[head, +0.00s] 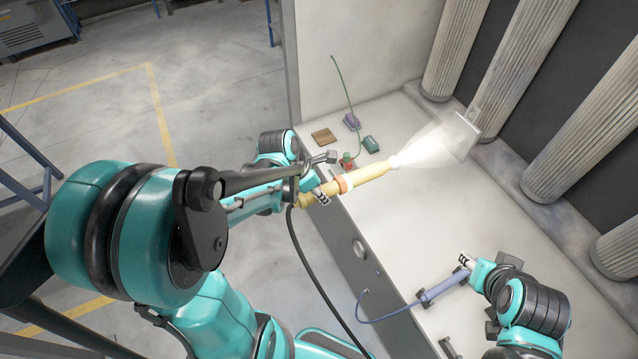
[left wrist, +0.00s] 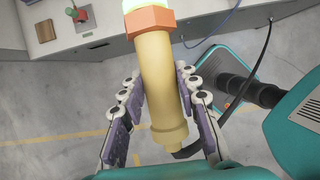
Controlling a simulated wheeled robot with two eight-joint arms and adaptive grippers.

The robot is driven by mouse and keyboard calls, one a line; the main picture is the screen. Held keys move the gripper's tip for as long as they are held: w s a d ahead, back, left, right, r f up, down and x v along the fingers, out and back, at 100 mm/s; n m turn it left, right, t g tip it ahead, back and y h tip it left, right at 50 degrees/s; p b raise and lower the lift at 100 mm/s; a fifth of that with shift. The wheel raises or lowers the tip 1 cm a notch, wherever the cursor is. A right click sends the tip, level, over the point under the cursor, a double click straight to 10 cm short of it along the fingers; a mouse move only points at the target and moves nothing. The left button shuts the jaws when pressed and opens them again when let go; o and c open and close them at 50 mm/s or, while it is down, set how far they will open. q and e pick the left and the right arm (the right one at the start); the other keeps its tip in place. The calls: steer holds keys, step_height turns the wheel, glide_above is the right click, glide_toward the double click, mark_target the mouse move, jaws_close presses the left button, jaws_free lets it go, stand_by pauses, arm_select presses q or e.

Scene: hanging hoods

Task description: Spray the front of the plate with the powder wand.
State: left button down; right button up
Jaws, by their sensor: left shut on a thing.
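My left gripper (head: 318,190) is shut on the yellow powder wand (head: 368,174), which also shows between its fingers in the left wrist view (left wrist: 163,80). The wand has an orange collar and a black hose at its rear. A pale white spray cone (head: 425,149) leaves its tip and reaches the plate (head: 462,136). The light grey plate hangs above the bench beside the columns; powder haze partly veils it. My right gripper (head: 466,264) is at the end of a blue-grey tool (head: 443,287) with a blue cable; its grip on it is unclear.
The white bench (head: 400,230) holds a brown block (head: 324,136), a purple item (head: 351,121), a dark green item (head: 370,144) and a red-and-green knob (head: 346,160). Pleated columns (head: 520,65) line the back. A side wall (head: 350,60) closes the bench's far end.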

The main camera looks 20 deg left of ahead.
mark_target(354, 175)
arm_select(q)
steer(key=w+d, duration=0.4)
steer(key=w, duration=0.1)
steer(key=w+d, duration=0.2)
steer(key=shift+w, duration=0.4)
stand_by(0.7)
steer(key=shift+r+p, duration=1)
steer(key=shift+r, duration=0.5)
step_height(354, 175, down, 6)
steer(key=b, duration=0.6)
steer(key=shift+f, duration=0.1)
steer(key=s+a, duration=0.4)
steer(key=s, duration=0.1)
steer(key=s+a, duration=0.2)
steer(key=s, duration=0.1)
steer(key=shift+a, duration=0.15)
